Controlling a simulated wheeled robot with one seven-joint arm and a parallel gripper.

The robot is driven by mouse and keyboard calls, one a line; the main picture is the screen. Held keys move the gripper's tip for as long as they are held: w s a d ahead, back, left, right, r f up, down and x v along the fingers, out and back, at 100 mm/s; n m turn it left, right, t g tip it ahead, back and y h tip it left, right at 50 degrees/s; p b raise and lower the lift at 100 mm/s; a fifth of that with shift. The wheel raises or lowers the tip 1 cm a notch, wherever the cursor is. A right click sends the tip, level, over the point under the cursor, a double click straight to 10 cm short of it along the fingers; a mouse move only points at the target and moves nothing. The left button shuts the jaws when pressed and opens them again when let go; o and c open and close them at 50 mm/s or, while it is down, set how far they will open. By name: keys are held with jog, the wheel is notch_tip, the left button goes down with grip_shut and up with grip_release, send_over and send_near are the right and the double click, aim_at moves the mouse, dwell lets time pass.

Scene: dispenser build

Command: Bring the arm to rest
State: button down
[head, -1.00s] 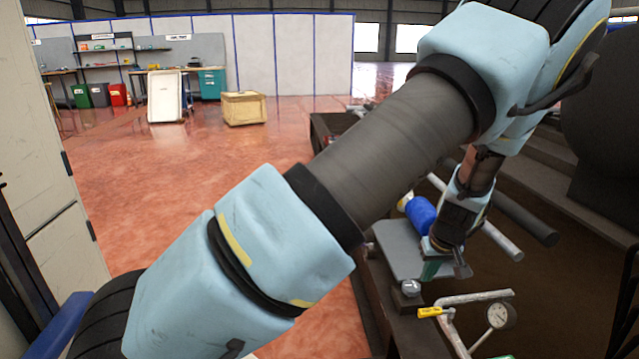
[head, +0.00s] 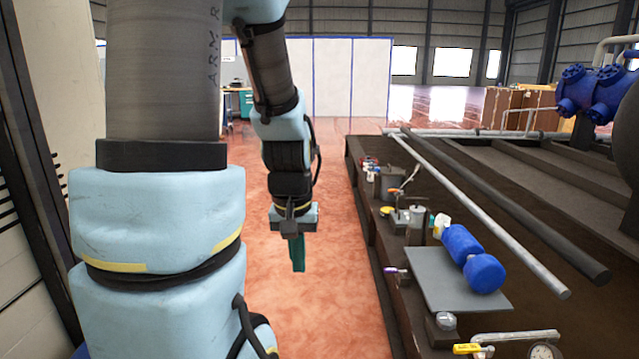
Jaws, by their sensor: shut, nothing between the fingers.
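My gripper (head: 298,252) hangs from my bent arm near the middle of the head view, pointing down. It is above the red floor, left of the dark bench, apart from everything. Its teal fingers are together with nothing between them. My arm rises at the left of the view and folds over to the gripper.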

notch_tip(320, 180, up, 15)
jog(key=s+a+p, duration=0.2)
jog(key=p, duration=1.2)
jog(key=shift+a, duration=0.35)
jog(key=shift+d, duration=0.15)
